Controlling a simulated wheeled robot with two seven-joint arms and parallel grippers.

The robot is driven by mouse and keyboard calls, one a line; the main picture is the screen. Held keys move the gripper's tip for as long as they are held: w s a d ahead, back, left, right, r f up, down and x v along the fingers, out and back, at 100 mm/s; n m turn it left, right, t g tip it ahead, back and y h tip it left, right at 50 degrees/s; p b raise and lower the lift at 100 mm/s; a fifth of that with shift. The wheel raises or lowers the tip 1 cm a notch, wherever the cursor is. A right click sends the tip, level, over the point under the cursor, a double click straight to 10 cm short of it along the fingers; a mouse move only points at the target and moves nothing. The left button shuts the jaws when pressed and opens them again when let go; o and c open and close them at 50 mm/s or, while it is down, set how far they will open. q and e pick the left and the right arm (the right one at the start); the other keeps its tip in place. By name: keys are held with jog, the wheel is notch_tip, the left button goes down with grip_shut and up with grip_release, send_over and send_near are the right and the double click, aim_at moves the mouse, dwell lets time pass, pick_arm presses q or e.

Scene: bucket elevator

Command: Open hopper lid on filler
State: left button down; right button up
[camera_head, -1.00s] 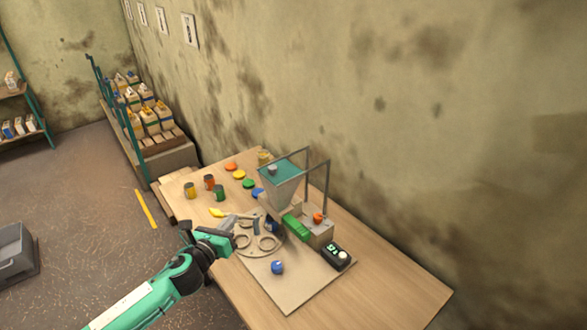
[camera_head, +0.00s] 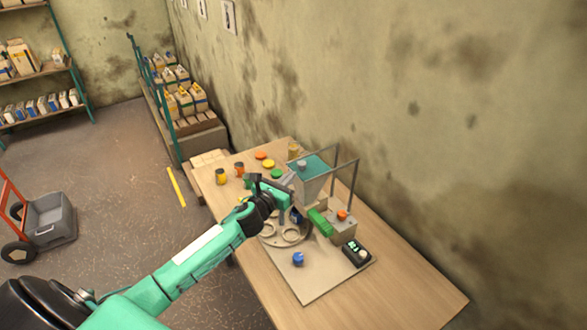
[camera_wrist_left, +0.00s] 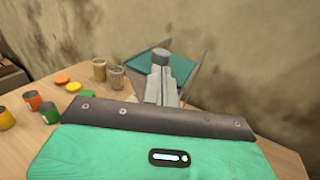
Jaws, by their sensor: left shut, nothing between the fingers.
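The filler's hopper (camera_head: 312,186) stands on the table near the wall, with a flat teal lid (camera_head: 318,163) on top. A grey knob (camera_head: 301,165) sits on the lid, which looks closed. In the left wrist view the lid (camera_wrist_left: 145,62) and the knob (camera_wrist_left: 158,54) are straight ahead of my left gripper (camera_wrist_left: 160,70). Its grey fingers are shut and empty, and overlap the hopper and part of the knob in that view; I cannot tell whether they touch. In the head view my left gripper (camera_head: 288,188) is beside the hopper. My right gripper is not in view.
Two grey posts rise beside the hopper. A green part (camera_head: 319,222), an orange knob (camera_head: 342,215) and a black display box (camera_head: 356,252) are to its right. A round plate with rings and a blue knob (camera_head: 298,259) are in front. Jars (camera_head: 221,177) and coloured discs stand behind left.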

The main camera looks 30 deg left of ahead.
aim_at(306, 173)
pick_arm(q)
jog(key=shift+w+d+p, duration=0.15)
jog(key=shift+w+p, duration=0.25)
jog(key=shift+w, duration=1)
jog(key=shift+w+d+b, duration=0.2)
jog(key=shift+w+d, duration=0.2)
jog(key=shift+w, duration=0.3)
jog(key=shift+w+d+b, duration=0.25)
jog(key=shift+w+d, duration=0.2)
jog(key=shift+w, duration=0.3)
jog(key=shift+w+d+b, duration=0.2)
jog(key=shift+w+d, duration=0.2)
jog(key=shift+w, duration=0.3)
jog(key=shift+s+a+f, duration=0.1)
jog(key=shift+f, duration=0.05)
